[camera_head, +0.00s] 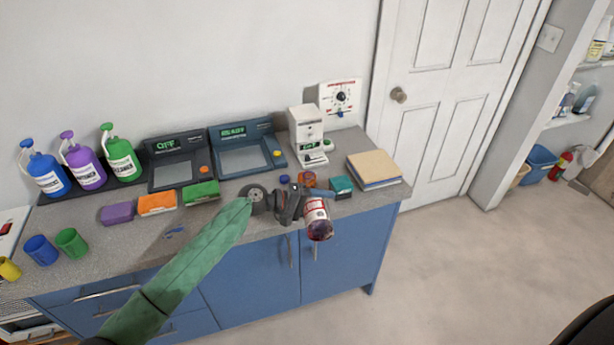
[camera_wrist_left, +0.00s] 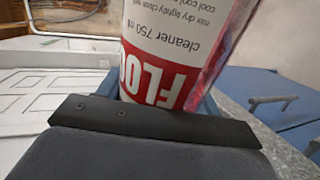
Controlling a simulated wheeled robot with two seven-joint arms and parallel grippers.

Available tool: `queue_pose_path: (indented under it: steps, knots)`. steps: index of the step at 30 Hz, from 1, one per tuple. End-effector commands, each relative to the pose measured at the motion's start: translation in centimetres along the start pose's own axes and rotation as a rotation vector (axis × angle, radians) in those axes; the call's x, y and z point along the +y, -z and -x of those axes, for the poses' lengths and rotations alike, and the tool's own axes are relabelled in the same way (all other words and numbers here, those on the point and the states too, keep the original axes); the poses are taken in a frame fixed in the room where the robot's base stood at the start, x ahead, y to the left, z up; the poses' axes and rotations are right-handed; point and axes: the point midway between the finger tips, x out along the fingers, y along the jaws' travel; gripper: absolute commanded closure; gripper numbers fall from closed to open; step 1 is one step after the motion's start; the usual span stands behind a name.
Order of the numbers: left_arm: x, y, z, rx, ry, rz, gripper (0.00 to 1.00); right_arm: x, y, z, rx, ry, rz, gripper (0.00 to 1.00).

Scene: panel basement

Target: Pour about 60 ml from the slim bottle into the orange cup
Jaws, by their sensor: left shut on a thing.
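My left gripper (camera_head: 303,205) is shut on the slim bottle (camera_head: 318,222), which has a red-and-white label and dark red liquid. The bottle is near the counter's front edge, its lower end in front of the blue cabinet in the picture. Its exact tilt and mouth are unclear. The label (camera_wrist_left: 165,60) fills the left wrist view, with its text upside down. A small orange object (camera_head: 308,179), apparently the orange cup, shows just behind the gripper and bottle, partly hidden; its inside is unclear. My right gripper is not in view.
A teal block (camera_head: 342,186) and stacked books (camera_head: 374,168) are to the right. A white dispenser (camera_head: 308,135) stands behind. Blue (camera_head: 41,250), green (camera_head: 71,242) and yellow (camera_head: 9,269) cups stand at left. Sponges and pump bottles (camera_head: 120,158) line the counter (camera_head: 130,245).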

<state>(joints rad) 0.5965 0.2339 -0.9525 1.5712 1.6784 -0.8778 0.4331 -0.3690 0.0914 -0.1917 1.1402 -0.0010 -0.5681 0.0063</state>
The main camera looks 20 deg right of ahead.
Motion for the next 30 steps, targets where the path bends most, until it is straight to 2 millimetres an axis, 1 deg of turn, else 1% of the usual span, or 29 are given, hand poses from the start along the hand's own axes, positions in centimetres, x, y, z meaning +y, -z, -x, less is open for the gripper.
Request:
queue_pose_path:
  steps: [8, 12, 20, 30]
  knots:
    - [0.4, 0.1, 0.1, -0.007, -0.001, 0.028, 0.63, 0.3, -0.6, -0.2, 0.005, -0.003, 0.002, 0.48]
    - [0.5, 0.1, 0.1, -0.01, 0.0, 0.039, 0.63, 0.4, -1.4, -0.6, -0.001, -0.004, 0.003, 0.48]
    - [0.7, 0.1, 0.2, -0.015, 0.0, 0.059, 0.63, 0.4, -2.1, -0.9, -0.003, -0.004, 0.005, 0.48]
    - [1.0, 0.2, 0.3, -0.022, 0.0, 0.081, 0.63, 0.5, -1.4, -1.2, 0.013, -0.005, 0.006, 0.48]
